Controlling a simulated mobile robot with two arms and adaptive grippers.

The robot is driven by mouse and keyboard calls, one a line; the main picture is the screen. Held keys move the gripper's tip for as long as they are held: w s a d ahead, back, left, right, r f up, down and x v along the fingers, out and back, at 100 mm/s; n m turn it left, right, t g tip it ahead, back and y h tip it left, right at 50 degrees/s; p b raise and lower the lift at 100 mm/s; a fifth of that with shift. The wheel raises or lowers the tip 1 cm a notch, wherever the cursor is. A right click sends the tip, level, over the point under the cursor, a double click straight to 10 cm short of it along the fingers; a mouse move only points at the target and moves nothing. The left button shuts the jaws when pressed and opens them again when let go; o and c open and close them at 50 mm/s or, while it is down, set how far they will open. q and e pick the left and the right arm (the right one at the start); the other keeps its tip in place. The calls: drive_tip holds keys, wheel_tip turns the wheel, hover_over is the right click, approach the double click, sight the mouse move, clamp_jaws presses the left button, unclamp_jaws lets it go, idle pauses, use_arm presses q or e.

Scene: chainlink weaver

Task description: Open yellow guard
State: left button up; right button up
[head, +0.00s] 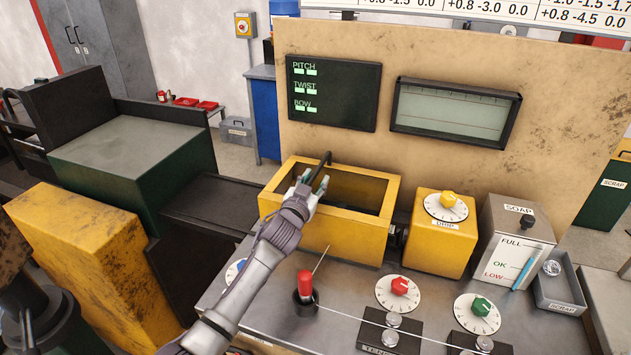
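The yellow guard (343,235) is a box-shaped cover on the machine bench, left of the yellow drip unit (440,245). Its top is a yellow frame around a dark, possibly see-through panel; I cannot tell how far it is raised. I cannot tell whether the fingers touch or enclose the handle. My forearm hides part of the guard's left front. My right gripper is not in view.
A red-handled tool (305,286) stands in a black cup in front of the guard, close to my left arm. Red (398,292) and green (477,313) dials sit to the right. A soap box (515,240) stands far right. A tall panel rises behind.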

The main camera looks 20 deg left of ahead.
use_arm(q)
drive_tip(key=shift+a, duration=0.2)
drive_tip(key=shift+s+a+r, duration=0.2)
drive_tip(key=shift+s+r, duration=0.1)
drive_tip(key=shift+r, duration=0.2)
drive_tip(key=shift+s+a+r, duration=0.2)
drive_tip(key=shift+s+r, duration=0.1)
drive_tip(key=shift+r, duration=0.2)
drive_tip(key=shift+y, duration=0.3)
drive_tip(key=s+b, duration=0.2)
drive_tip(key=s+a+b, duration=0.1)
drive_tip(key=s+b, duration=0.1)
drive_tip(key=shift+a, duration=0.1)
drive_tip(key=s+d+f+b, duration=0.1)
drive_tip(key=s+f+b, duration=0.1)
drive_tip(key=s+b, duration=0.6)
drive_tip(key=w+p, duration=0.1)
drive_tip(key=w, duration=0.8)
drive_tip(key=w+p, duration=0.1)
drive_tip(key=w, duration=0.3)
drive_tip(key=shift+w+d+p, duration=0.15)
drive_tip(key=shift+d+p, duration=0.15)
clamp_jaws()
